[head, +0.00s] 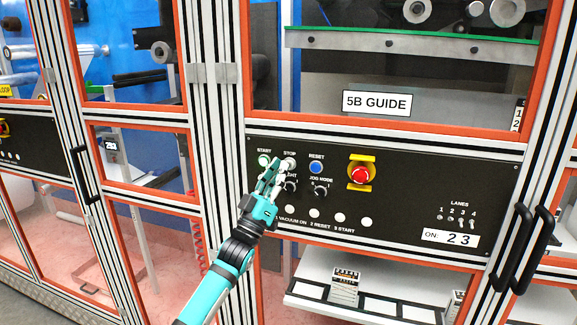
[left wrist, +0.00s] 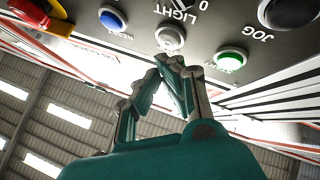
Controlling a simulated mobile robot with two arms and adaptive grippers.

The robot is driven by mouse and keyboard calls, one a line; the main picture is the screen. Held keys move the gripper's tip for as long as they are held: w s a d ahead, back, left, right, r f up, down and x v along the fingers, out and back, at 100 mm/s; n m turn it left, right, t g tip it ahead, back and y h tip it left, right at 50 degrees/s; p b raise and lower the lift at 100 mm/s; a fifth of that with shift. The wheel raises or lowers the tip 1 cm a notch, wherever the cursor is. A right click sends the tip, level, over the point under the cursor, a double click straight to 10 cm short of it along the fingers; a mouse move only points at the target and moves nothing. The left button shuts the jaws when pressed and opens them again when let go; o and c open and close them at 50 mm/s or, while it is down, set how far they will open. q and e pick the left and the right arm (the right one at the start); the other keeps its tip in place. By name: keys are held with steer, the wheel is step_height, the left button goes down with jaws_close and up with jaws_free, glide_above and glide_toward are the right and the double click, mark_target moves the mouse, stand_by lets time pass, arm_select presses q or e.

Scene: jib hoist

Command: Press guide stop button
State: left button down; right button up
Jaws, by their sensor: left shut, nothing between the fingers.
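The guide control panel (head: 410,205) is black, under the "5B GUIDE" sign (head: 377,103). Its stop button (head: 290,161) is pale, under the "STOP" label, between the green start button (head: 264,160) and the blue reset button (head: 316,167). My left gripper (head: 279,168) is shut and empty, its fingertips at the stop button and partly covering it. In the left wrist view the panel is upside down; the tips of my left gripper (left wrist: 170,63) point at the white stop button (left wrist: 170,37). I cannot tell whether they touch it. My right gripper is not in view.
A red emergency stop (head: 360,175) on yellow sits right of the reset button. Black selector knobs, such as the jog mode knob (head: 320,188), sit just below the buttons. Black door handles (head: 522,248) stick out at the right. Orange-framed glass doors surround the panel.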

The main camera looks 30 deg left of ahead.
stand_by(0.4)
arm_select(q)
steer(key=shift+w+a, duration=0.1)
steer(key=shift+w, duration=0.35)
steer(key=shift+w+a+b, duration=0.15)
steer(key=shift+w+b, duration=0.25)
steer(key=shift+b, duration=0.1)
stand_by(0.6)
steer(key=shift+s, duration=0.1)
steer(key=shift+s+d+p, duration=0.25)
steer(key=shift+s+p, duration=0.15)
steer(key=shift+s, duration=0.35)
steer(key=shift+y, duration=0.3)
steer(key=s+p, duration=0.1)
steer(key=s, duration=0.1)
steer(key=s+d+p, duration=0.1)
steer(key=s, duration=0.1)
steer(key=shift+s+d, duration=0.1)
steer(key=shift+s, duration=0.3)
